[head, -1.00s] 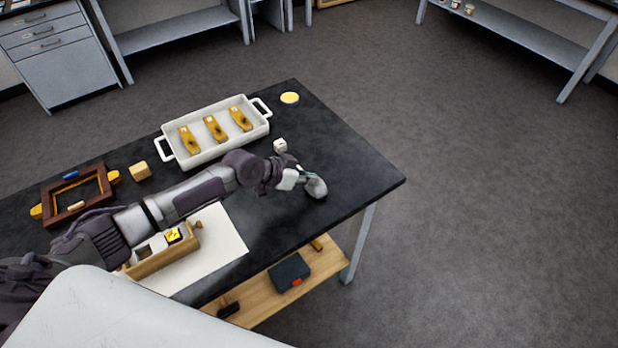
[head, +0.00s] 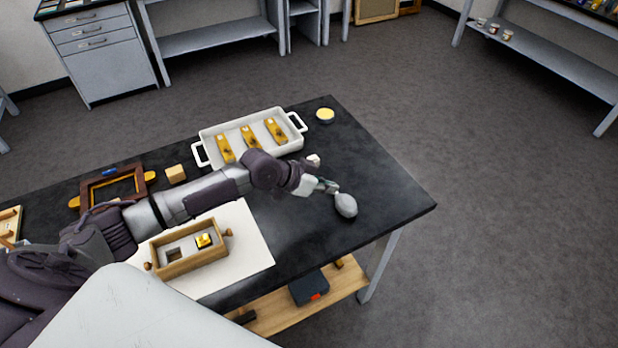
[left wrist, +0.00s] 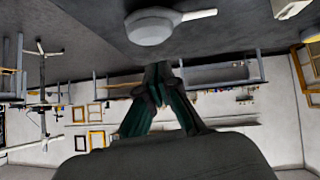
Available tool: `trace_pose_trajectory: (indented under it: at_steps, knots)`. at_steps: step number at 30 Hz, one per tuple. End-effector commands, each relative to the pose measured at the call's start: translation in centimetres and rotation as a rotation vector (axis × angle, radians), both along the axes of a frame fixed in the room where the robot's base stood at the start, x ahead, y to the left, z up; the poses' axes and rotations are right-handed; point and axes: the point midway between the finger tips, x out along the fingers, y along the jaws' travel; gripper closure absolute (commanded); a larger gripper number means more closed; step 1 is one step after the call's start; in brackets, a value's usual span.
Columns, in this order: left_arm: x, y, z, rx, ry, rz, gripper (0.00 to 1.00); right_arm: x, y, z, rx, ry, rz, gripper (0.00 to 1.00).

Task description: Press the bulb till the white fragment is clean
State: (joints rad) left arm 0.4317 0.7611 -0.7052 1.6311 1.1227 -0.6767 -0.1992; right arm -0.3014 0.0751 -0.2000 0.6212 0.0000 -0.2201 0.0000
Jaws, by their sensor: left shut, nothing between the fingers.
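The grey bulb (head: 345,205) lies on the black table (head: 390,190) near its right end. In the left wrist view the bulb (left wrist: 150,28) shows a pale nozzle pointing right. My left gripper (head: 330,187) is shut and empty just left of the bulb. In the left wrist view its fingertips (left wrist: 158,68) appear apart from the bulb. My right gripper is not in view.
A white tray (head: 203,139) holds several gilt pieces. A wooden box (head: 190,263) with a gold block (head: 204,240) stands on a white sheet (head: 252,250). A brown frame (head: 90,188), wooden block (head: 175,174) and yellow disc (head: 325,115) are also on the table. The right end is mostly clear.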

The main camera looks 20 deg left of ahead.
Motion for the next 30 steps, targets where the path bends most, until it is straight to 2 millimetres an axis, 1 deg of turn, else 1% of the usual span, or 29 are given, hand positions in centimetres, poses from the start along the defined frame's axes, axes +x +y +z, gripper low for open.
trace_pose_trajectory:
  at_steps: [1,4,9,12,17,30]
  knots:
    - [-0.6,0.7,0.5,0.003,-0.005,-0.001,1.0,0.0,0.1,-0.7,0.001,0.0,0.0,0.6]
    - [-1.7,1.8,1.7,0.003,-0.005,0.0,1.0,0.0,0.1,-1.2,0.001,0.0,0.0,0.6]
    - [-3.0,3.0,3.4,0.001,-0.005,0.0,1.0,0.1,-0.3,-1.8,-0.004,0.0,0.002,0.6]
    - [-3.4,3.3,3.9,-0.001,-0.002,0.0,1.0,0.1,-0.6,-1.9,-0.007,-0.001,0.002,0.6]
    - [-3.6,3.5,4.3,-0.001,-0.003,0.0,1.0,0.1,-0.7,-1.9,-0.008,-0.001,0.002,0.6]
    - [-3.5,3.4,4.3,-0.002,-0.004,0.0,1.0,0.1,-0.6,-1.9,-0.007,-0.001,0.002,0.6]
